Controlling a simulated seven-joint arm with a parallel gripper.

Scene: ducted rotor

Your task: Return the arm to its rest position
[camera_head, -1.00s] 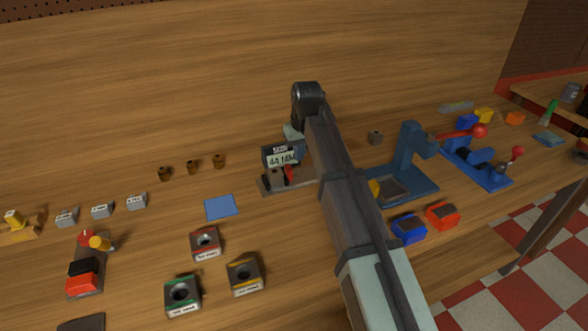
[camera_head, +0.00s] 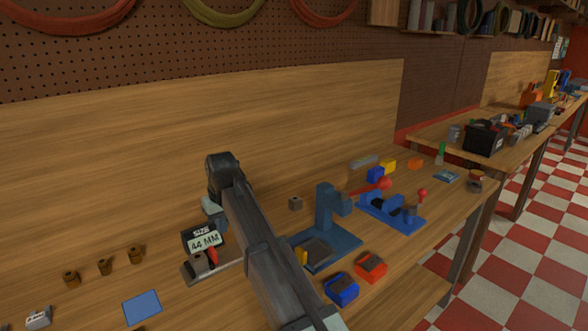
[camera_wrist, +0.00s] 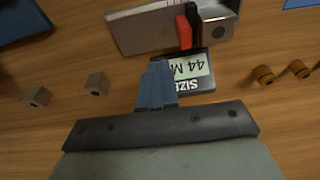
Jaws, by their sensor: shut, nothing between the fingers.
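My arm reaches across the workbench (camera_head: 95,215) from the lower middle of the head view. My gripper (camera_wrist: 155,66) is shut and empty in the wrist view, its blue fingers together. In that view the fingers overlap the edge of a display reading "SIZE 44 MM" (camera_wrist: 192,70); I cannot tell whether they touch it. In the head view my gripper is just behind the display, partly hidden by my arm.
A blue press-like stand (camera_head: 328,208) is right of my arm, with blue (camera_head: 341,290) and red (camera_head: 370,266) blocks in front. A blue toggle fixture (camera_head: 392,212) stands farther right. Brown bushings (camera_head: 104,267) and a blue mat (camera_head: 142,308) lie left.

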